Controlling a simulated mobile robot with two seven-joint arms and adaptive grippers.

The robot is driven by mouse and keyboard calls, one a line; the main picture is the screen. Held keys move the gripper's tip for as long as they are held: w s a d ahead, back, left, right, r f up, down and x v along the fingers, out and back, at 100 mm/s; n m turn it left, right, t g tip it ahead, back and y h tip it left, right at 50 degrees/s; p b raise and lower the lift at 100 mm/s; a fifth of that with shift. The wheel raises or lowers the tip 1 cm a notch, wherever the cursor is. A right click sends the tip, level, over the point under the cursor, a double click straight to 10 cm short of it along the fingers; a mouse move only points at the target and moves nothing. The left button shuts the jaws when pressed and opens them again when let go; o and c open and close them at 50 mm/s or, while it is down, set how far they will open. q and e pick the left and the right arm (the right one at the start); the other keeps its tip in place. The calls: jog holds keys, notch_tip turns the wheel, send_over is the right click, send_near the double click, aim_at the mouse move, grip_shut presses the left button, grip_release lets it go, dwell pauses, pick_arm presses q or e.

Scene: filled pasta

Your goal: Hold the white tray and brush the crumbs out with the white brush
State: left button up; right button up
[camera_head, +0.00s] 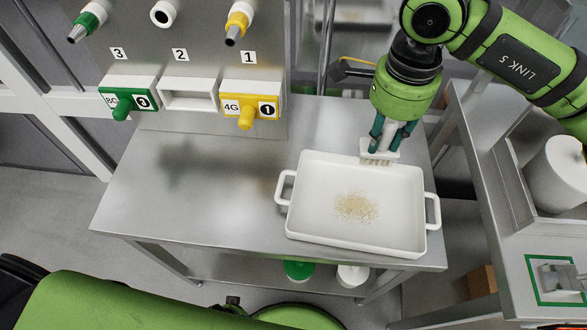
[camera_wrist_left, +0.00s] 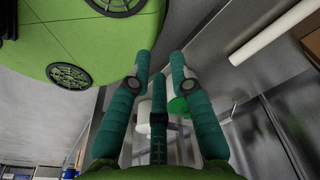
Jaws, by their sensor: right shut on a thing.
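The white tray (camera_head: 302,222) stands on the steel table, with a handle at its left end and one at its right. Pale crumbs (camera_head: 356,207) lie in a loose patch near the middle of its floor. My right gripper (camera_head: 385,143) is shut on the white brush (camera_head: 378,157), whose bristles point down at the tray's far edge; whether they touch it I cannot tell. In the left wrist view, the fingers of my left gripper (camera_wrist_left: 160,75) are spread apart with nothing between them. The left gripper does not show in the head view.
A steel panel behind the table carries green (camera_head: 128,99) and yellow (camera_head: 249,107) fittings and hanging nozzles. A green-lidded container (camera_head: 298,269) and a white one (camera_head: 352,275) stand on the lower shelf. A second steel bench with a white cylinder (camera_head: 558,174) is at right. The table's left part is clear.

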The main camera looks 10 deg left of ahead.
pick_arm(q)
jog(key=w+d+r+m+h, duration=0.1)
jog(key=w+d+r+m, duration=0.45)
jog(key=d, duration=0.35)
jog(key=s+d+r+m+g, duration=0.3)
jog(key=s+d+r+m, duration=0.45)
jog(key=r, duration=0.35)
jog(key=w+d+r+m+h, duration=0.2)
jog(key=d+r+m, duration=0.25)
jog(key=r, duration=0.45)
jog(key=w+d+r+m+h, duration=0.2)
jog(key=w+d+r+m, duration=0.15)
jog(key=d+r, duration=0.45)
jog(key=w+d+r+m+h, duration=0.2)
jog(key=d+r+m, duration=0.15)
jog(key=r, duration=0.75)
jog(key=w+a+r+m+t+y, duration=0.3)
jog(key=w+a+y, duration=0.1)
jog(key=w+a, duration=0.6)
jog(key=w+a+r+m+t+y, duration=0.2)
jog(key=w+a+m+t+y, duration=0.15)
jog(key=w+a, duration=0.6)
jog(key=f, duration=0.3)
jog(key=w+a+f, duration=0.1)
jog(key=f, duration=0.3)
jog(key=w+f, duration=0.1)
jog(key=f, duration=0.3)
jog(key=shift+w+a, duration=0.25)
jog(key=shift+a, duration=0.1)
